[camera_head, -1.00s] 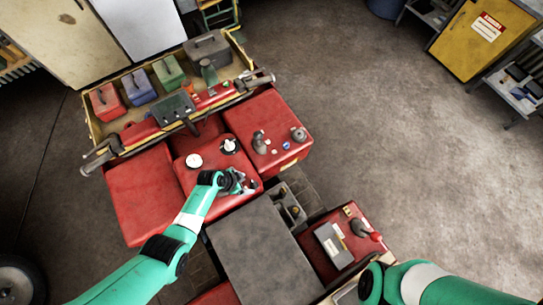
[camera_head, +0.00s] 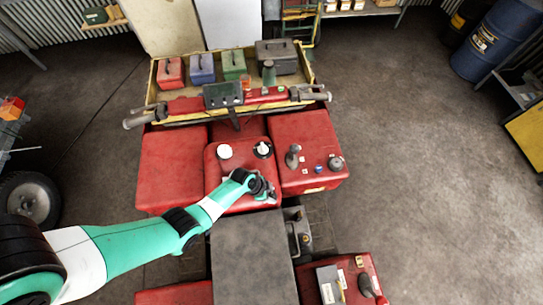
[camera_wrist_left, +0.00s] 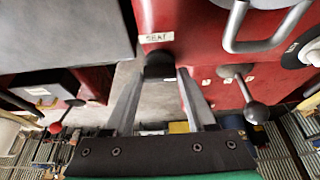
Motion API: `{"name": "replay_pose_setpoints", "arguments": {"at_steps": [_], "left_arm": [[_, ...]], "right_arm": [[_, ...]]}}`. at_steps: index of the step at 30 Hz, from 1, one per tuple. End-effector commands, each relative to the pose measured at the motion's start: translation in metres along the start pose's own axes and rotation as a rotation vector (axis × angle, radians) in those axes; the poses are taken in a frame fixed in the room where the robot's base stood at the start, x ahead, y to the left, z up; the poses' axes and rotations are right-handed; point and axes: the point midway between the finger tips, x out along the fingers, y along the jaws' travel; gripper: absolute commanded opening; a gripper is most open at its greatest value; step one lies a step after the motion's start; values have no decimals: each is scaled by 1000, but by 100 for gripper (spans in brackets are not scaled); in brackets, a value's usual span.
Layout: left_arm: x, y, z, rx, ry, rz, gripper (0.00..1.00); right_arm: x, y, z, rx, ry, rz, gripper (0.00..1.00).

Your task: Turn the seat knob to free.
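The seat knob (camera_wrist_left: 158,66) is a small black knob on the red body in the left wrist view. A pale label (camera_wrist_left: 157,37) reading SEAT sits just above it. My left gripper (camera_wrist_left: 161,78) has one finger on each side of the knob, with the tips very close to its sides. Whether both fingers press on it I cannot tell. In the head view my left gripper (camera_head: 268,195) is at the near right corner of the red tank panel (camera_head: 222,178), and hides the knob there. The knob's pointer and setting marks cannot be made out. My right gripper is not in view.
A lever with a dark ball (camera_wrist_left: 256,112) stands right of the gripper in the left wrist view, with a metal handle (camera_wrist_left: 265,30) above. The dark grey seat (camera_head: 250,255) lies nearer.

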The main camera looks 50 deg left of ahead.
Motion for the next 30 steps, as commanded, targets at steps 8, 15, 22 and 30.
{"name": "replay_pose_setpoints", "arguments": {"at_steps": [8, 15, 22, 30], "left_arm": [[0, 0, 0, 0, 0, 0, 3], [0, 0, 0, -9, 0, -4, 0], [0, 1, 0, -76, 0, -32, 0], [0, 3, -1, -255, 0, -106, 0]], "right_arm": [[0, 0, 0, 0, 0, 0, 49], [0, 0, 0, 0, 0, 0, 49], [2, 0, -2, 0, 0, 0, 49], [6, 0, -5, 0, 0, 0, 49]]}}
